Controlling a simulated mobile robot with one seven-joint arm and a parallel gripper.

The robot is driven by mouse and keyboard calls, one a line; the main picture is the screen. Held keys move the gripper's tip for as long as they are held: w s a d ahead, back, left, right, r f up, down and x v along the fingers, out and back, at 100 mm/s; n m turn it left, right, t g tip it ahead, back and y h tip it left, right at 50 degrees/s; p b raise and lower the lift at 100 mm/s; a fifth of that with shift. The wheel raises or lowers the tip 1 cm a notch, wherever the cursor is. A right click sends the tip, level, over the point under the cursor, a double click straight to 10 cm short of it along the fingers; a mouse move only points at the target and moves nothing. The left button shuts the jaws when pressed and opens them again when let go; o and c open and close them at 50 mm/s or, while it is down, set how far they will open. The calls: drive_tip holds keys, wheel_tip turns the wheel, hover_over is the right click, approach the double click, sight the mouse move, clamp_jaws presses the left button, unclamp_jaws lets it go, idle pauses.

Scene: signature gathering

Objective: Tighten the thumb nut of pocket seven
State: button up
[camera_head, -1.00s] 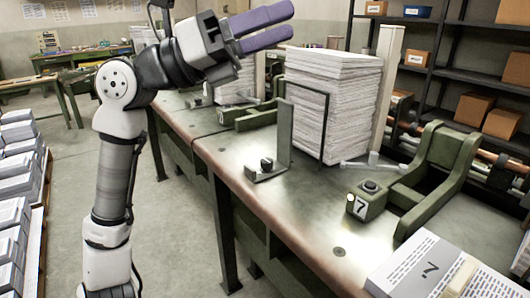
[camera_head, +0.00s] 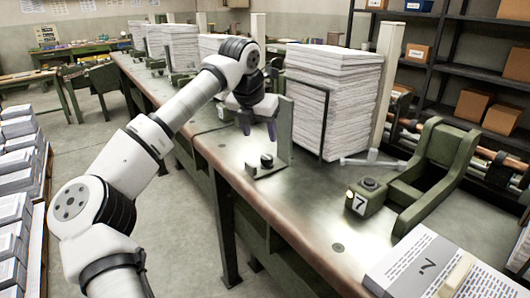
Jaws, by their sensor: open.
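A small dark knob, which looks like the thumb nut (camera_head: 267,160), stands on a green angle bracket (camera_head: 284,125) at the table's left edge. My gripper (camera_head: 259,132) is open, with its purple fingers pointing down just above and slightly left of the knob. I see no contact between fingers and knob. Right of the bracket is the pocket with a tall paper stack (camera_head: 335,100). A "7" label (camera_head: 360,204) is on the green block in front, which carries a dark round button (camera_head: 369,184).
A green cradle (camera_head: 440,165) stands right of the block. A grey lever (camera_head: 372,160) lies at the stack's foot. A printed stack marked 7 (camera_head: 425,262) is at the near right. The bench top (camera_head: 300,205) between them is mostly bare. More paper stacks (camera_head: 172,48) stand farther back.

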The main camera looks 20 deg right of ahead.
sight(266, 157)
drive_tip(key=p+x, duration=0.1)
drive_tip(key=x, duration=0.8)
drive_tip(key=shift+d+f, duration=0.2)
drive_tip(key=shift+c, duration=0.5)
drive_tip(key=c, duration=0.9)
drive_tip(key=shift+p, duration=0.3)
